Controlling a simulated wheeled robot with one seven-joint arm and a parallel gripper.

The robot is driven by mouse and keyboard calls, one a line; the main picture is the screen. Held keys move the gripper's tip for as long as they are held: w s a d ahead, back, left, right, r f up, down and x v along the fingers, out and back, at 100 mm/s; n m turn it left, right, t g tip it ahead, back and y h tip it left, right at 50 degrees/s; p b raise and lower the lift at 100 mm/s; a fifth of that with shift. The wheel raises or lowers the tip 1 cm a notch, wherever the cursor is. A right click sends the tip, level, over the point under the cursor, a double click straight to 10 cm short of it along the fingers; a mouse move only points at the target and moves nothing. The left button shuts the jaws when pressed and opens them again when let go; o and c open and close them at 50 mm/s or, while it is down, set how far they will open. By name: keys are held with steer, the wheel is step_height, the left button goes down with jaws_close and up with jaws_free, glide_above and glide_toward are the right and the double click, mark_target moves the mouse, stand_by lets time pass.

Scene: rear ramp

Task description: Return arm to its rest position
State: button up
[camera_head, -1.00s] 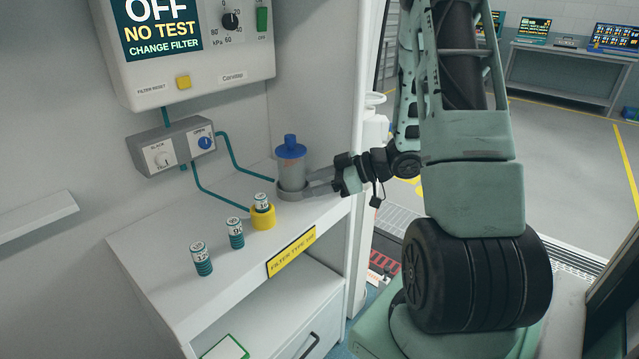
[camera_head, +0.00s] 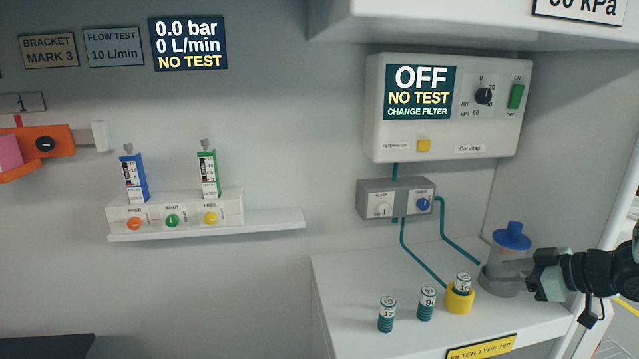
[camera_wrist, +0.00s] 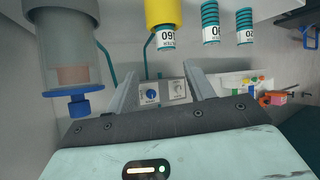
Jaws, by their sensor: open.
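My gripper (camera_head: 512,272) is open beside the clear canister with a blue cap (camera_head: 511,237), at the right end of the white counter in the head view. In the wrist view the canister (camera_wrist: 62,50) stands outside the left finger, and the space between the fingertips (camera_wrist: 162,72) holds nothing. The picture does not settle whether the finger touches the canister. My arm reaches in from the right edge in the head view; most of it is out of frame.
A yellow holder (camera_head: 459,300) with a filter (camera_head: 463,283) and two loose filters (camera_head: 387,315) (camera_head: 426,304) stand on the counter (camera_head: 355,275). The suction unit (camera_head: 450,150) hangs above, showing OFF. A wall shelf (camera_head: 210,226) carries flowmeters at left.

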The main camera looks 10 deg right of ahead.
steer(key=w+a+r+g+h, duration=0.15)
steer(key=w+a, duration=0.25)
steer(key=a, duration=0.4)
steer(key=s+a+r+g+h, duration=0.1)
steer(key=s+a, duration=0.2)
steer(key=a, duration=0.3)
steer(key=s+a+r+g+h, duration=0.1)
steer(key=s+a+g+h, duration=0.15)
steer(key=a, duration=0.35)
steer(key=s+a+g, duration=0.1)
steer(key=s+a, duration=0.2)
steer(key=s, duration=0.4)
steer(key=s+a+r+g, duration=0.1)
steer(key=s+a, duration=0.3)
steer(key=s, duration=0.4)
steer(key=s+a+g, duration=0.3)
steer(key=s+a, duration=0.1)
steer(key=s, duration=0.3)
steer(key=shift+s+a+r, duration=0.15)
steer(key=shift+a+r, duration=0.05)
steer(key=shift+r, duration=0.2)
